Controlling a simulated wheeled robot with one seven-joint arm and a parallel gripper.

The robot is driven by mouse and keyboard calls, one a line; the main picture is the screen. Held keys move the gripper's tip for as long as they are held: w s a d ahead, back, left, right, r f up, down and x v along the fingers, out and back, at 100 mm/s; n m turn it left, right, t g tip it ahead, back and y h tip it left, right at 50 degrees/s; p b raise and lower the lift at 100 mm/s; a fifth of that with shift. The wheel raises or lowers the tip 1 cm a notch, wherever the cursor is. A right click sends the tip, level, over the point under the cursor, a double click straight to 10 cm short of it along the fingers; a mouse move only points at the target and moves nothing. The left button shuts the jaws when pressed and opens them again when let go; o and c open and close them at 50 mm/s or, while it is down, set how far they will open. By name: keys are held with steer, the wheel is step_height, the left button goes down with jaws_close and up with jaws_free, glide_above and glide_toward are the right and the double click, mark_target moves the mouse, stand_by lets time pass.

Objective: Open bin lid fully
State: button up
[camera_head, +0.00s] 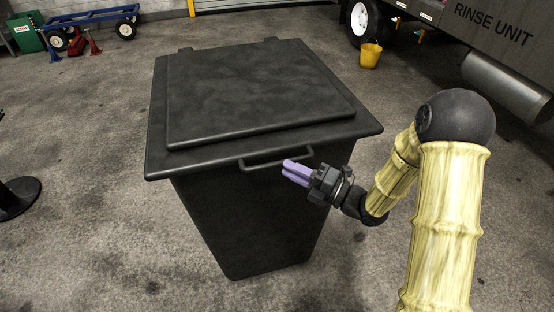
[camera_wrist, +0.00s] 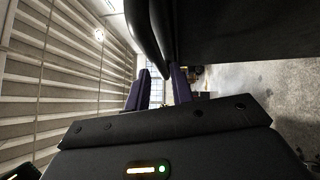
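A large black bin (camera_head: 250,215) stands on the floor in the head view, its black lid (camera_head: 255,95) lying shut on top. A black bar handle (camera_head: 262,164) sticks out from the front edge of the lid. My gripper (camera_head: 290,170), with purple fingers, is at the right end of the handle, pointing left. In the wrist view, the fingers of my gripper (camera_wrist: 160,88) are parted, with background showing between them. A dark curved edge, handle or lid rim, passes just above and beyond them. I cannot tell whether the fingers touch the handle.
A rinse unit vehicle (camera_head: 490,35) stands at the upper right, with a yellow bucket (camera_head: 370,55) by its wheel. A blue cart (camera_head: 90,20) and a green box (camera_head: 25,33) are at the back left. A black round base (camera_head: 18,195) stands at left. The floor around the bin is clear.

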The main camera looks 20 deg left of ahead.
mark_target(277, 162)
steer(key=shift+p+x, duration=0.35)
steer(key=shift+x, duration=1.95)
jaws_close()
steer(key=shift+r, duration=0.15)
